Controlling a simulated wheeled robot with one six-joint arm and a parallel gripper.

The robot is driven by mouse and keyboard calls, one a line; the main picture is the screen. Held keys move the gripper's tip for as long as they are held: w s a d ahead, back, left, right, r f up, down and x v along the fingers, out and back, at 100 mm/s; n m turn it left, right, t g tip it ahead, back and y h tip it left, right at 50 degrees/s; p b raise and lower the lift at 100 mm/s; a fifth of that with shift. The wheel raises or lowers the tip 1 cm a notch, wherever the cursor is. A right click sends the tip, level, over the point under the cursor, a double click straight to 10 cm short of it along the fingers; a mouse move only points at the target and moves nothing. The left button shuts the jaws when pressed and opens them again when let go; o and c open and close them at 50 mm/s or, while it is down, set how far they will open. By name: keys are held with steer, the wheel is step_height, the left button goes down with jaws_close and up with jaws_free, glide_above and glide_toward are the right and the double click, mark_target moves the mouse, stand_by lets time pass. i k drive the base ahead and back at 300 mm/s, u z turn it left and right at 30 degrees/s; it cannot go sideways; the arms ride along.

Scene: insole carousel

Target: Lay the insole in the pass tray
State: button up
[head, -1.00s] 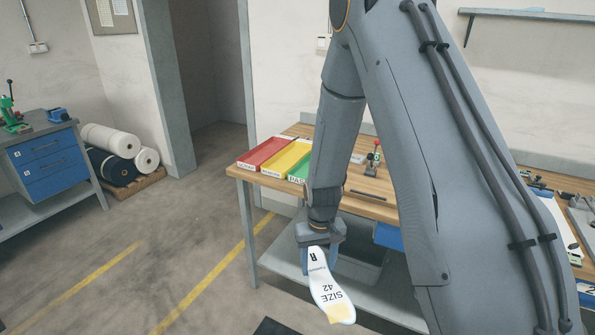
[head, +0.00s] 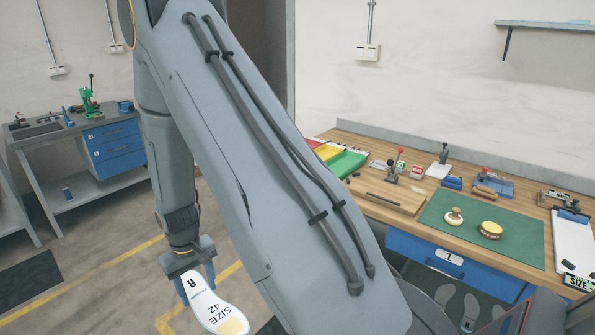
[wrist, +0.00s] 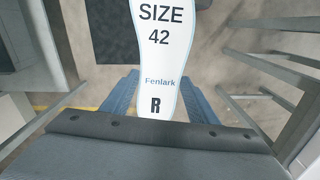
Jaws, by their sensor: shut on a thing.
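My gripper (head: 195,283) is shut on the heel end of a white insole (head: 218,307) and holds it over open floor in the head view. The insole reads "SIZE 42" and "R" and has a yellowish patch at its far end. In the wrist view the insole (wrist: 158,55) sticks out from between the blue fingers (wrist: 140,98), with "Fenlark" printed near the grip. The green tray (head: 347,163) stands on the wooden bench, well to the right of the gripper; its label is not visible. A yellow tray (head: 326,151) stands beside it, and a red one is mostly hidden by my arm.
The bench (head: 385,215) carries small tools, a green mat (head: 480,228) and a clipboard (head: 572,240). My arm hides part of the bench's left end. A second bench with blue drawers (head: 115,148) stands at left. The floor between is clear.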

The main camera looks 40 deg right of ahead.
mark_target(340, 169)
steer(key=u, duration=0.1)
steer(key=i, duration=1.3)
steer(key=z, duration=2)
